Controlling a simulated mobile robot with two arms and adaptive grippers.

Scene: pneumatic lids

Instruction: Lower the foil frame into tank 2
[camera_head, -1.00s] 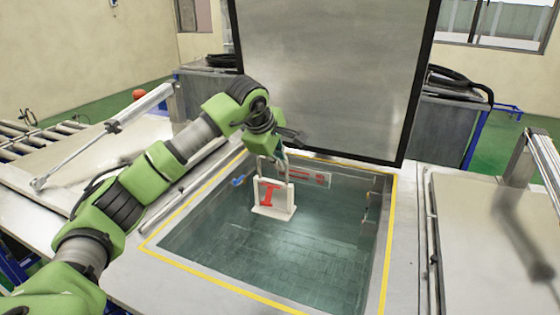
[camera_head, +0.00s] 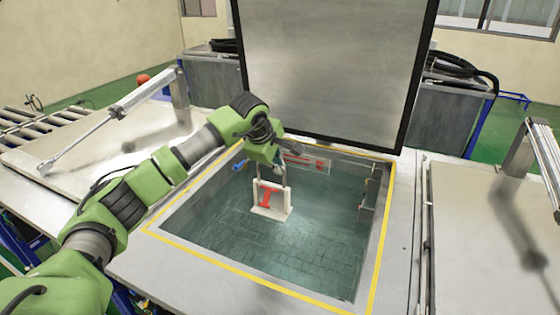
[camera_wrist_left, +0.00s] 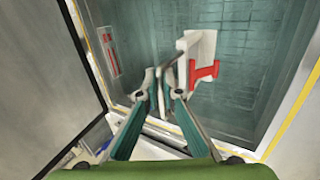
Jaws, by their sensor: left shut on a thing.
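The foil frame (camera_head: 281,203) is a small white frame with a red T-shaped piece. It hangs upright inside the opening of the tank (camera_head: 369,270), over the dark green tiled interior; I cannot tell whether its bottom touches liquid. My left gripper (camera_head: 280,163) is above it, shut on its upper part, with the fingers partly hidden by the wrist. In the left wrist view, the gripper's teal fingers (camera_wrist_left: 160,88) close at the frame's handle, and the white frame (camera_wrist_left: 200,45) with its red piece extends beyond them. My right gripper is not in view.
A large grey lid (camera_head: 330,70) stands raised behind the tank. A red-marked label (camera_head: 305,162) is on the back wall, with a blue fitting (camera_head: 238,165) at the back left and pipe fittings (camera_head: 368,185) at the right. Closed lids flank the tank (camera_head: 490,235).

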